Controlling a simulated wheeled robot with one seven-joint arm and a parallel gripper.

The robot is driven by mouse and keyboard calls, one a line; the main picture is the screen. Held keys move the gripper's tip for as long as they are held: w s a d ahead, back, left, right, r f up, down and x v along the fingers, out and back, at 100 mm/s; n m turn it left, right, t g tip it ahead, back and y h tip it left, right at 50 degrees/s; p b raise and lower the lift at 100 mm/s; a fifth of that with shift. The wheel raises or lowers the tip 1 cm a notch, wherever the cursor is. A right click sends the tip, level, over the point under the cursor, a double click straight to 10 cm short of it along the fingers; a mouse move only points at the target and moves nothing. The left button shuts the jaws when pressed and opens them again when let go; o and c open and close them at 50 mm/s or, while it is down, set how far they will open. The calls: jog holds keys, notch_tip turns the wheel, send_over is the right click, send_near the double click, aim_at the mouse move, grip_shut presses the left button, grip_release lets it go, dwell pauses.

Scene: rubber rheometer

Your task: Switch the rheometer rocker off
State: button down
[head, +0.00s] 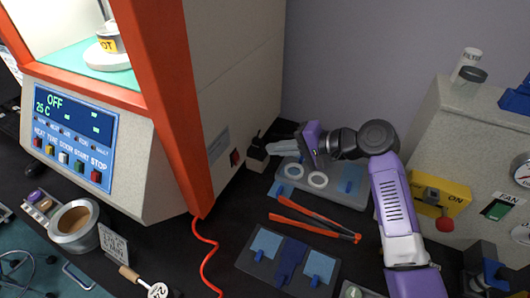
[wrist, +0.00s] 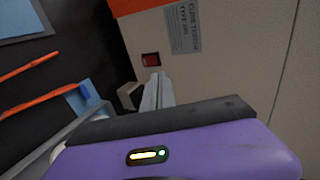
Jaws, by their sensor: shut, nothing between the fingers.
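The rheometer (head: 233,70) is a large beige machine with orange posts at the left of the head view. Its front display (head: 68,128) reads "OFF" and "25 C". The red rocker (head: 235,157) sits in a dark frame low on the machine's right side panel. It also shows in the wrist view (wrist: 151,59), just beyond my fingertips; I cannot tell which way it is tilted. My gripper (head: 272,148) is shut and empty, its pale fingers pointing left toward that panel. In the wrist view the fingertips (wrist: 158,80) appear just below the rocker, with contact not visible.
A small dark box (head: 256,156) stands beside the panel near my fingers. A grey tray (head: 345,190) with white rings lies under my gripper. Orange-handled tools (head: 315,221) and a dark mat (head: 262,269) lie in front. A grey cabinet (head: 460,150) stands right.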

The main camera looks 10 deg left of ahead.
jog(key=shift+r+v, duration=0.25)
jog(key=shift+v, duration=0.9)
jog(key=shift+a, duration=0.1)
jog(key=w+d+r+t+h, duration=0.2)
jog(key=w+d+r+t, duration=0.2)
jog(key=w+t, duration=0.25)
jog(key=s+d+f+m+t+h, duration=0.1)
jog(key=s+d+f+t+h, duration=0.55)
jog(key=s+d, duration=0.5)
jog(key=s+d+f+n+g+h, duration=0.1)
jog(key=s+d+n, duration=0.1)
jog(key=s, duration=1.9)
jog(key=s+d+f+n+g+h, duration=0.1)
jog(key=s+d+f+n+h, duration=0.1)
jog(key=s, duration=1.9)
jog(key=shift+s+d+n+g, duration=0.3)
jog(key=shift+d+n, duration=0.2)
jog(key=shift+d, duration=0.15)
